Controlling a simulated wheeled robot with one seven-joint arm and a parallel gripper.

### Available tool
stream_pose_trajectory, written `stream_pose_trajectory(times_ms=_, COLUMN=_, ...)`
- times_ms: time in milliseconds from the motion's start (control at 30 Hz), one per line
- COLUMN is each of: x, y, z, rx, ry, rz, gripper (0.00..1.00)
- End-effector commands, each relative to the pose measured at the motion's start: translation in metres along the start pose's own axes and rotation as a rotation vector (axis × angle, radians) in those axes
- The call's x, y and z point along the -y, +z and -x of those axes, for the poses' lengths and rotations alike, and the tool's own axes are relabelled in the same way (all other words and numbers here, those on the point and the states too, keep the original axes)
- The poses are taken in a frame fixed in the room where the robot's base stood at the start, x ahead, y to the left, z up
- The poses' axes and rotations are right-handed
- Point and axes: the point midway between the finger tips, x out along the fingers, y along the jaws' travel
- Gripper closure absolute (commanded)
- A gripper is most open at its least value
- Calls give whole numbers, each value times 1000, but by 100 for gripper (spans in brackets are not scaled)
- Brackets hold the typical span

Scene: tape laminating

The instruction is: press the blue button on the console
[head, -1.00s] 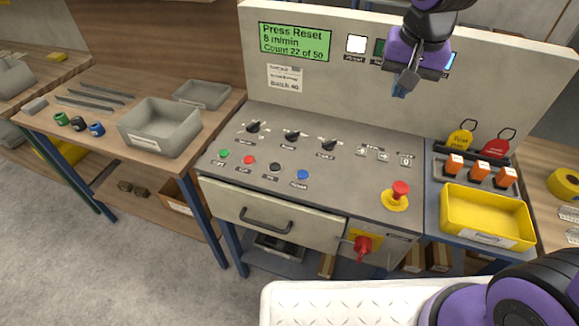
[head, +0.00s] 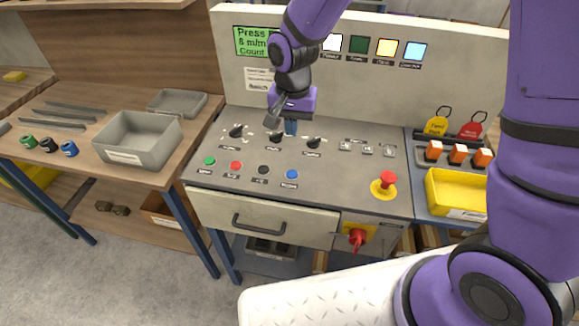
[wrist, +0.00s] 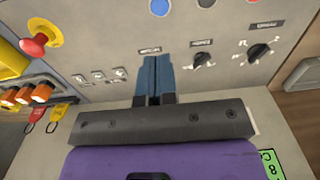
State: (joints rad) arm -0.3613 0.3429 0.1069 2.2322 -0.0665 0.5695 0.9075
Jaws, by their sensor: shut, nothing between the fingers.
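The blue button (head: 292,174) is at the right end of a row of small round buttons on the grey console (head: 345,185). It also shows at the top edge of the wrist view (wrist: 159,6), partly cut off. My gripper (head: 290,128) is shut and empty, with its blue fingertips pointing down. It is over the back part of the console, around the selector knobs, behind the blue button and apart from it. In the wrist view the fingers (wrist: 158,68) cover the place of the right-hand knob.
Green (head: 210,161), red (head: 236,166) and black (head: 263,170) buttons line up left of the blue one. A red emergency stop (head: 387,179) stands at the right. The upright panel (head: 470,85) rises behind. Space above the front buttons is clear.

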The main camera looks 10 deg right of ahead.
Motion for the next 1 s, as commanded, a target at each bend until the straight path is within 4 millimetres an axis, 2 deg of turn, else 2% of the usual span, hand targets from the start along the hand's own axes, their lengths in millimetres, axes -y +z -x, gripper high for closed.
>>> stream_pose_trajectory(times_ms=200, x=0, y=0, z=-1, rx=0, ry=0, rz=0, gripper=100)
stream_pose_trajectory(times_ms=367, x=-1, y=0, z=-15, rx=2, ry=2, rz=0, gripper=100)
stream_pose_trajectory(times_ms=800, x=-1, y=0, z=-91, rx=2, ry=3, rz=2, gripper=100)
stream_pose_trajectory(times_ms=1000, x=-1, y=0, z=-120, rx=2, ry=2, rz=2, gripper=100)
